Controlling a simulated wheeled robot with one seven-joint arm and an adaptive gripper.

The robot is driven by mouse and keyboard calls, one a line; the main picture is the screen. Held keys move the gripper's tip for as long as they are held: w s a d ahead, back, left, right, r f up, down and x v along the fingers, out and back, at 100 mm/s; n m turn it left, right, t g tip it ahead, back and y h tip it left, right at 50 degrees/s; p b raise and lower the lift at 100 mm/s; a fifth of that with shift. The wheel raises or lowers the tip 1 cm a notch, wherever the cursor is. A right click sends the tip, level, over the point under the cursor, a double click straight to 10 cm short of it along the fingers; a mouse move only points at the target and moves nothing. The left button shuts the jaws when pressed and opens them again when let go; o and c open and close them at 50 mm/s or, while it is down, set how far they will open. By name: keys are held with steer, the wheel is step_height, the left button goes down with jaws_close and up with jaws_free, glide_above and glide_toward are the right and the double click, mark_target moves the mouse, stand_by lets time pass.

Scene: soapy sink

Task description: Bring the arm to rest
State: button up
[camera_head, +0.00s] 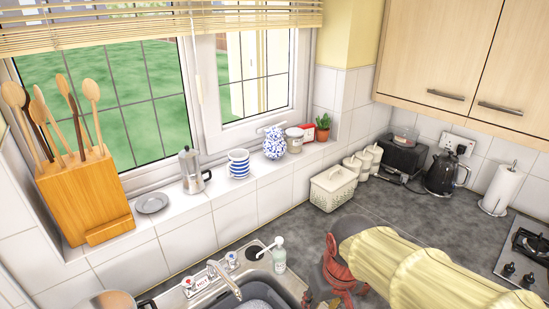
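My arm reaches in from the lower right in pale yellow segments. My gripper (320,298), red and dark, is at the bottom edge of the view, just right of the sink (284,280). Its fingers are small and partly cut off by the frame, so I cannot tell whether they are open or shut, or whether they hold anything. The sink shows only in part at the bottom, with some suds inside.
A soap bottle (279,256) stands by the tap (224,281), close to my gripper. A pan (112,300) is at the lower left. A white basket (333,188), kettle (444,174) and hob (526,255) stand farther back. The grey worktop (405,211) between them is mostly clear.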

steer(key=s+d+m+t+b, duration=0.2)
steer(key=s+d+t+b, duration=0.1)
steer(key=s+d+b, duration=0.3)
steer(key=shift+s+d+f+t+h, duration=0.3)
steer(key=shift+s+d+t, duration=0.1)
steer(key=shift+s+d, duration=0.75)
